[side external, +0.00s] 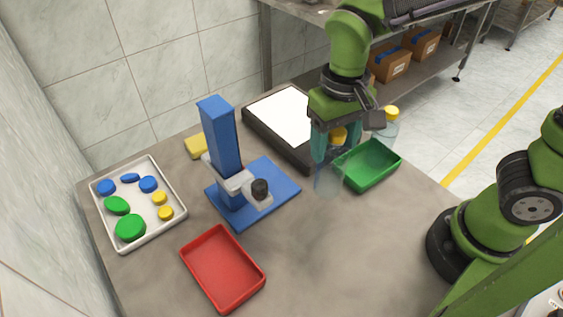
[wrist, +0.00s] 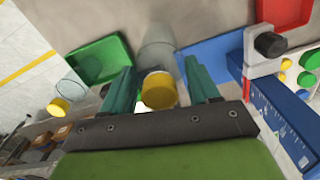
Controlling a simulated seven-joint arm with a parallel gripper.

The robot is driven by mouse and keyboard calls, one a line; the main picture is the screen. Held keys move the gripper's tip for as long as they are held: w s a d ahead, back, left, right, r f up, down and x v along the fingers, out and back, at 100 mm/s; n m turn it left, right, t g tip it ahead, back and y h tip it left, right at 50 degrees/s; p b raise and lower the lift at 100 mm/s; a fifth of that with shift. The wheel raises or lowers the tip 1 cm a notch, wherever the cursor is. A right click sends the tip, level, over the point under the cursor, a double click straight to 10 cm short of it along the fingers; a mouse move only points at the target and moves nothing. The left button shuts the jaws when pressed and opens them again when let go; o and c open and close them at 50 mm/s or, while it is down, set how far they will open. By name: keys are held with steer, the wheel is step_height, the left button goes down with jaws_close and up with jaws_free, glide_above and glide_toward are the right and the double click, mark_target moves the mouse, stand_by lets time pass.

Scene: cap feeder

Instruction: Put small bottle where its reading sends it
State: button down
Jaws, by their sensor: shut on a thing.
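The small bottle (side external: 328,181), clear with a yellow cap, is upright between the teal fingers of my gripper (side external: 332,152), which is shut on it. It is just left of the green tray (side external: 365,180); I cannot tell whether its base touches the table. In the wrist view the bottle's clear body (wrist: 157,42) and yellow cap (wrist: 158,91) show between the fingers (wrist: 160,78). A red tray (side external: 222,268) lies at the front, empty like the green one. No reading is legible in either view.
A second yellow-capped bottle (side external: 387,127) stands behind the green tray. A blue stand (side external: 222,145) with a grey arm is left of my gripper, near a black-framed white panel (side external: 277,112). A white tray (side external: 137,237) holds several caps. A yellow block (side external: 195,146) lies behind the stand.

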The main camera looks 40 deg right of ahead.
steer(key=shift+s+d+r, duration=0.1)
steer(key=shift+s+r, duration=0.1)
steer(key=shift+s, duration=0.05)
steer(key=shift+w+r, duration=0.1)
steer(key=shift+r, duration=0.25)
steer(key=w+a+r+n, duration=0.2)
steer(key=w+a+r, duration=0.1)
steer(key=a+r, duration=0.5)
steer(key=w+a+r+n, duration=0.1)
steer(key=w+a+r, duration=0.1)
steer(key=a+r, duration=0.5)
steer(key=a+f+n, duration=0.1)
steer(key=a+f, duration=0.4)
steer(key=f, duration=0.5)
steer(key=a+f, duration=0.5)
steer(key=f, duration=0.6)
steer(key=shift+w+f+n, duration=0.25)
steer(key=shift+n, duration=0.15)
steer(key=shift+a+f, duration=0.1)
